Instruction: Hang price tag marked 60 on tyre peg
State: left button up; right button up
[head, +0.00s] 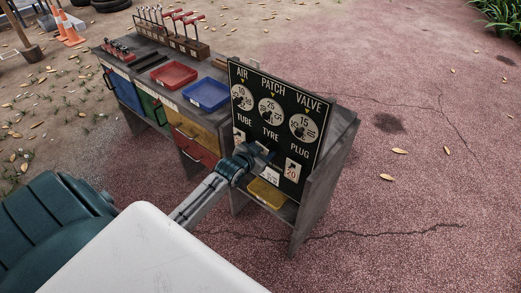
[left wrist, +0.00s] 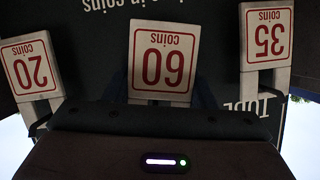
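The price tag marked 60 (left wrist: 163,62) is a white card with red print, upside down in the left wrist view. It sits between the dark fingers of my left gripper (left wrist: 163,92), which appear shut on its sides. In the head view my left gripper (head: 262,156) is in front of the tyre place on the dark price board (head: 307,133). It hides the tyre peg and most of the tag, whose lower part (head: 270,176) seems to show below it. Whether the tag is on the peg cannot be seen. My right gripper is not in view.
A tag marked 20 (head: 291,170) hangs under PLUG; it also shows in the wrist view (left wrist: 30,65). A tag marked 35 (left wrist: 267,35) hangs by TUBE. A yellow tray (head: 266,194) lies below the board. Red (head: 174,74) and blue (head: 206,94) trays stand on the cart.

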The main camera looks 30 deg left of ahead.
pick_arm(q)
jog(key=o, duration=0.3)
jog(key=shift+w+r, duration=0.2)
jog(key=shift+w, duration=0.05)
jog(key=shift+o, duration=0.3)
jog(key=shift+s+a, duration=0.1)
jog(key=p+v, duration=0.1)
jog(key=v, duration=1)
jog(key=shift+f, duration=0.2)
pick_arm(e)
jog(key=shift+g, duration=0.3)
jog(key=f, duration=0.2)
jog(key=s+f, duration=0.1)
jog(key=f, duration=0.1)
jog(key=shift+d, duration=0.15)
